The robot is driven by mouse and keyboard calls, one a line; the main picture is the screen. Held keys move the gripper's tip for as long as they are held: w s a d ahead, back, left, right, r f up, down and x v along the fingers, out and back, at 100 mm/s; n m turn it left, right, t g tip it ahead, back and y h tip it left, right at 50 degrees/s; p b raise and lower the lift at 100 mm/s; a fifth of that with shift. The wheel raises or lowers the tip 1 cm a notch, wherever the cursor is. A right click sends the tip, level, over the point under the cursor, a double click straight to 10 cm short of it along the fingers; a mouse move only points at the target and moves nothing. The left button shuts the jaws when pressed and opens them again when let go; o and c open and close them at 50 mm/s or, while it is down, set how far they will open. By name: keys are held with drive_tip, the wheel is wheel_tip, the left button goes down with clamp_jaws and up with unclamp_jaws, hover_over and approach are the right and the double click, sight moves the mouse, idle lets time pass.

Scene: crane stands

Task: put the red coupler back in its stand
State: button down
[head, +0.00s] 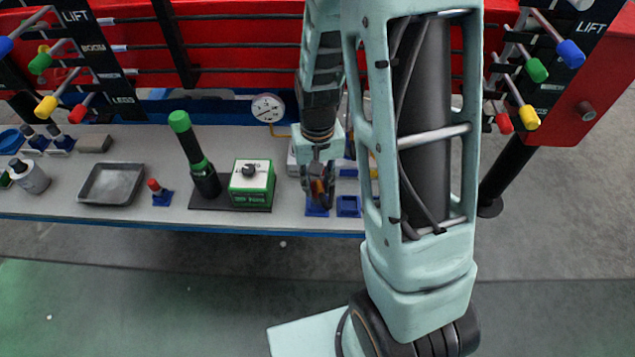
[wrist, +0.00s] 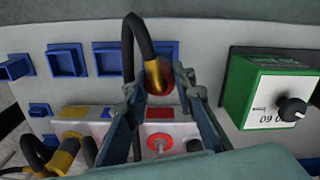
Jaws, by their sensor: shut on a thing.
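My gripper (head: 319,190) is closed around the red coupler, low over the bench's front edge. In the wrist view my gripper (wrist: 161,82) has its two fingers on either side of the coupler. The red coupler (wrist: 158,88) shows a red ring and a brass sleeve, with a black hose bending up and back from it. Its lower end is hidden. Square blue stands (wrist: 66,58) and (wrist: 108,58) lie left of the coupler in the wrist view. In the head view one blue stand (head: 317,209) is just beneath my gripper and another blue stand (head: 348,206) is right beside it.
A green-and-white box (head: 252,183) with a knob stands left of my gripper. A white block with colour labels (wrist: 180,113) holds a red port (wrist: 159,143) and a yellow coupler (wrist: 64,155).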

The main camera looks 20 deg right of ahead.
sight(317, 191)
drive_tip(key=shift+f, duration=0.1)
drive_tip(key=shift+f+b, duration=1.3)
drive_tip(key=shift+f, duration=0.15)
drive_tip(key=c, duration=1.5)
unclamp_jaws()
drive_tip(key=shift+c, duration=0.2)
drive_tip(key=shift+r, duration=0.1)
drive_tip(key=shift+r+p, duration=2.1)
drive_tip(key=shift+r, duration=0.45)
wheel_tip(317, 191, up, 12)
